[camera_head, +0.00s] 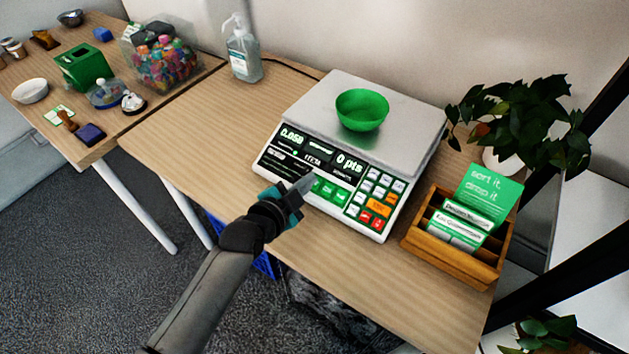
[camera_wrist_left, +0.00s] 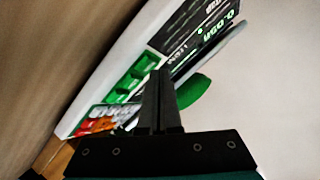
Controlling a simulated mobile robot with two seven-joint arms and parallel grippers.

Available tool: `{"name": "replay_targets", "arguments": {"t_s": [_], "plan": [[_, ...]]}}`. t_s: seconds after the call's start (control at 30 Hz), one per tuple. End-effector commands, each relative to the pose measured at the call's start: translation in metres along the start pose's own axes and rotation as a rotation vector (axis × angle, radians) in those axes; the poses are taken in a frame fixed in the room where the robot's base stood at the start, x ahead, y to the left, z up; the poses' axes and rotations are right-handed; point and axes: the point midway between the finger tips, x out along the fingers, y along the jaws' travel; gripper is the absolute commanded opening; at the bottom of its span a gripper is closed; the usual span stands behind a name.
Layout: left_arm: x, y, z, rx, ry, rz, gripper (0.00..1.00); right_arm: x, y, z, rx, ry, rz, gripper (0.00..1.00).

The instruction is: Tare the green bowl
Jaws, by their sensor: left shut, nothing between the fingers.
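The green bowl (camera_head: 361,110) sits upright on the metal plate of the white scale (camera_head: 309,101). The scale's front panel has dark displays reading about 0.050 and 0 pts, with green, white, orange and red keys. My left gripper (camera_head: 304,184) is shut and empty, its tip at the front panel by the green keys (camera_head: 328,190). I cannot tell whether it touches a key. In the left wrist view the shut fingers (camera_wrist_left: 160,90) point toward the panel, with the green keys (camera_wrist_left: 130,80) to their left and part of the bowl (camera_wrist_left: 194,90) behind. My right gripper is not in view.
A wooden card holder (camera_head: 455,262) with green cards stands right of the scale, and a potted plant (camera_head: 520,120) is behind it. A sanitizer bottle (camera_head: 243,52) stands back left. A second table at left holds a clear bin (camera_head: 166,60) and a green box (camera_head: 83,66).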

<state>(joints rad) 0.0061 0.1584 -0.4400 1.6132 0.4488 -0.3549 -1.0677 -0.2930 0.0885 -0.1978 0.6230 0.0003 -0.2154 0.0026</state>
Motion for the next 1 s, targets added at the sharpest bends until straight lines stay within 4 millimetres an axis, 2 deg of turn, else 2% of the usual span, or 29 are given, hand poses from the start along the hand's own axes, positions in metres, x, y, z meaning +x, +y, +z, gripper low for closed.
{"name": "replay_targets", "arguments": {"t_s": [1.0], "plan": [[0.0053, 0.0045, 0.004, 0.0, 0.0, 0.001, 0.0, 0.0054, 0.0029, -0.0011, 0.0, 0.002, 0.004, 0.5]]}}
